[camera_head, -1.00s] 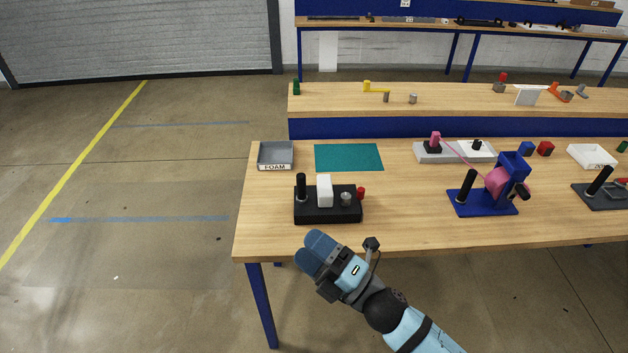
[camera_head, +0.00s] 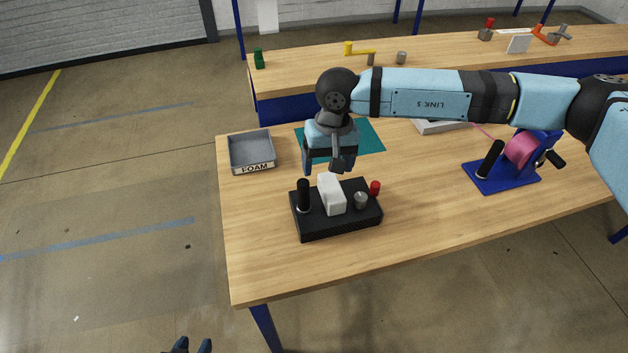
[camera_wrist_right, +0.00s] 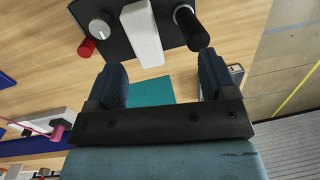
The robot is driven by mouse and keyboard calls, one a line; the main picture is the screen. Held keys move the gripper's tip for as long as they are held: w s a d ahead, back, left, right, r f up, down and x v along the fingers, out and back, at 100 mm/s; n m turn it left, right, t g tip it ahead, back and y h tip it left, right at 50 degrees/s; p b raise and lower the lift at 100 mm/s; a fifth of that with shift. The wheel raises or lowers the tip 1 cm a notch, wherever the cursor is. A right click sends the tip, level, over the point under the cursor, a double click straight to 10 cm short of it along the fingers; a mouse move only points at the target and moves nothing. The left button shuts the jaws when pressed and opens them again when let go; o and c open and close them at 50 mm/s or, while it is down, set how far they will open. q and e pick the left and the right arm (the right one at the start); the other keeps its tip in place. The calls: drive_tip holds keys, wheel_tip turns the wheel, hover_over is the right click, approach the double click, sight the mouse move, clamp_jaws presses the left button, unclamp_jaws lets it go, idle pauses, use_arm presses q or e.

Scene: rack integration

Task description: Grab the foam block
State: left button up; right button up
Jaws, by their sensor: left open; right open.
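The white foam block (camera_head: 331,194) stands upright in a black holder (camera_head: 340,222) on the wooden table. It also shows in the right wrist view (camera_wrist_right: 142,32) at the top, in the holder. My right gripper (camera_head: 331,166) hangs just behind and above the block, pointing down. In the wrist view its two blue fingers (camera_wrist_right: 161,72) are apart with nothing between them, and the block lies beyond the fingertips. Only the fingertips of my left gripper (camera_head: 189,346) show at the bottom edge of the head view, apart and empty, off the table.
The holder also carries a black post (camera_head: 303,195), a grey knob (camera_head: 361,200) and a red piece (camera_head: 375,188). A grey tray labelled FOAM (camera_head: 251,153) sits to the left. A teal mat (camera_head: 368,135) lies behind my right gripper. A blue fixture (camera_head: 503,175) stands right.

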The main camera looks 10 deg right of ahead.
sight(332, 186)
drive_tip(key=shift+n+t+h, duration=0.3)
drive_tip(key=shift+h, duration=0.2)
drive_tip(key=f, duration=0.2)
drive_tip(key=w+d+f, duration=0.1)
drive_tip(key=f, duration=0.1)
drive_tip(key=w+d+f+p, duration=0.1)
drive_tip(key=f, duration=0.1)
drive_tip(key=shift+d+f, duration=0.1)
drive_tip(key=shift+f, duration=1.25)
wheel_tip(332, 186, down, 4)
drive_tip(key=shift+f+p, duration=0.1)
drive_tip(key=shift+p, duration=0.55)
use_arm(q)
drive_tip(key=shift+w+a+r, duration=0.15)
drive_tip(key=shift+w+r, duration=0.05)
drive_tip(key=shift+r, duration=0.8)
use_arm(e)
drive_tip(key=c, duration=1)
